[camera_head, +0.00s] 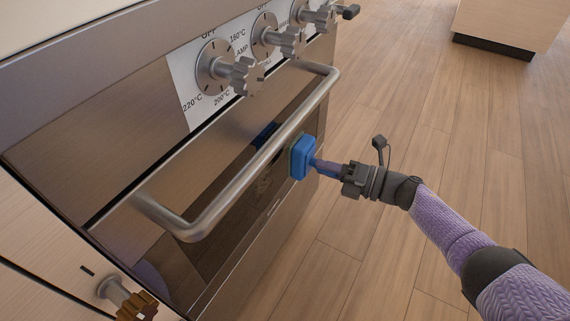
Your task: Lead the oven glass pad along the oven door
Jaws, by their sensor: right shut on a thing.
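The oven door (228,244) has dark, reflective glass and a steel handle bar (262,157) across its upper part. The blue oven glass pad (302,159) is at the right part of the door, just below and right of the handle. Its green-edged face is turned to the glass; I cannot tell if it touches. My right gripper (325,168) is shut on the pad's handle, coming in from the right.
Several control knobs (243,77) stick out from the panel above the door. The handle bar stands out from the door close to the pad. The wooden floor (440,190) is clear to the right, with a pale cabinet (505,22) far at the top right.

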